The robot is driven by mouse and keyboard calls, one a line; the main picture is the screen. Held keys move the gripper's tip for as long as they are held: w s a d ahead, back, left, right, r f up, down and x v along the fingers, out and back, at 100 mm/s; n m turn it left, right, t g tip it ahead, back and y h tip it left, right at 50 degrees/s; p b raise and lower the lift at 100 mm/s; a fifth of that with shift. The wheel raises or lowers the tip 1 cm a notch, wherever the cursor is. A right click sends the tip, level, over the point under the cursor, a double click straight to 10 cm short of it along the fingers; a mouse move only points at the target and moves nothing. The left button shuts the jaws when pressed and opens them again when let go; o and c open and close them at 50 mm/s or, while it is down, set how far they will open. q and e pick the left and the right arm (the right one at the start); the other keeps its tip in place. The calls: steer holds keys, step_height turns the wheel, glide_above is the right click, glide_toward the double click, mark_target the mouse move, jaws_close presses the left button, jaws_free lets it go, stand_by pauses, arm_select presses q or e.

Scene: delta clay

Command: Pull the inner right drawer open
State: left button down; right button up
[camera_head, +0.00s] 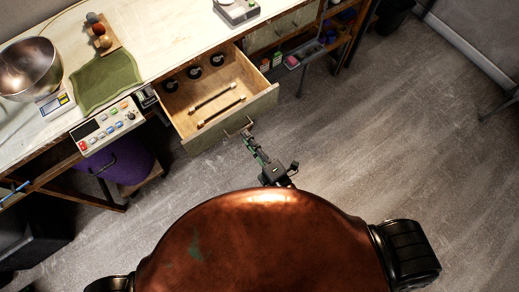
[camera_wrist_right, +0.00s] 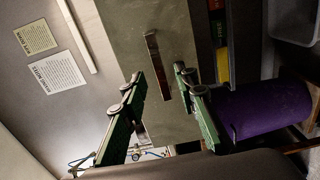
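A drawer (camera_head: 236,118) under the bench stands pulled out, with its inside showing. Its front carries a bar handle (camera_head: 240,127), which also shows in the wrist view (camera_wrist_right: 157,62). A second drawer (camera_head: 282,27) to its right looks shut. My right gripper (camera_head: 247,137) is at the front of the open drawer, close to the handle. In the wrist view its two green fingers (camera_wrist_right: 159,76) are spread apart, with the handle between and beyond their tips. I see no finger closed on it. My left gripper is not in view.
The open drawer holds two rods (camera_head: 213,97) and several black round items (camera_head: 194,72). A control box (camera_head: 105,126) sits at the bench edge on the left, above a purple object (camera_head: 122,160). A shelf with small goods (camera_head: 300,55) is on the right. The floor (camera_head: 400,130) is clear.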

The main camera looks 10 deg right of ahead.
steer(key=v, duration=0.7)
steer(key=shift+s, duration=0.2)
steer(key=shift+d, duration=0.1)
